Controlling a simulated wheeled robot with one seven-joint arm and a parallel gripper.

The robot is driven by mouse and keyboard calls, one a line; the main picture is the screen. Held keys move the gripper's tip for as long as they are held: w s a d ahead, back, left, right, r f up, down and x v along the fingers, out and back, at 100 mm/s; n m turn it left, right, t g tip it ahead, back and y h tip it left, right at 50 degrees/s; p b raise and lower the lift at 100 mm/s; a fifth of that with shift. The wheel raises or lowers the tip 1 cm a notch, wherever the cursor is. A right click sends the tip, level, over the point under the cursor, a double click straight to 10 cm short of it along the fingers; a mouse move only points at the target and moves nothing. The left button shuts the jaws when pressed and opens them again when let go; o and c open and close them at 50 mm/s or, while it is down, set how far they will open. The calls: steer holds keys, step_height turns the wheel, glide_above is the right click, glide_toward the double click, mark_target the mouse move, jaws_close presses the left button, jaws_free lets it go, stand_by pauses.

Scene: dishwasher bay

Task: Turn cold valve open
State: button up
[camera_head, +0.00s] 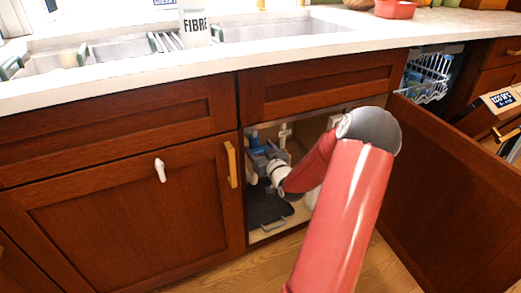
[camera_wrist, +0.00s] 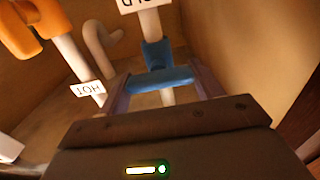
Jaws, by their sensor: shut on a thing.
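The cold valve has a blue handle (camera_wrist: 158,79) on a pale vertical pipe in the wrist view. A white label (camera_wrist: 143,4), cut off by the top edge, sits above it. My gripper (camera_wrist: 158,72) has one finger on each side of the handle's wide bar and is shut on it. In the head view my gripper (camera_head: 275,168) is inside the open sink cabinet, beside blue parts (camera_head: 258,154). It is small there and partly hidden by my arm.
An orange valve handle (camera_wrist: 28,28) and a label reading HOT (camera_wrist: 89,89) stand left of the cold valve. The cabinet wall (camera_wrist: 235,45) is close on the right. The open cabinet door (camera_head: 450,190) stands right of my arm. A dark tray (camera_head: 266,207) lies on the cabinet floor.

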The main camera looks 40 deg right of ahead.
steer(key=shift+f+b, duration=0.1)
steer(key=shift+b, duration=0.25)
steer(key=n+b, duration=0.1)
steer(key=b, duration=0.2)
steer(key=n+b, duration=0.2)
steer(key=b, duration=0.1)
steer(key=shift+a+f+n, duration=0.15)
steer(key=shift+f+n, duration=0.15)
steer(key=n+b, duration=0.2)
steer(key=b, duration=0.2)
steer(key=shift+n, duration=0.3)
steer(key=shift+a+r+n+b, duration=0.1)
steer(key=shift+r+n+b, duration=0.05)
steer(key=shift+n+b, duration=0.8)
steer(key=n, duration=0.4)
steer(key=shift+w+r+n+b, duration=0.1)
steer(key=shift+n+b, duration=0.15)
steer(key=shift+b, duration=0.15)
steer(key=shift+n, duration=2.5)
steer(key=o, duration=1)
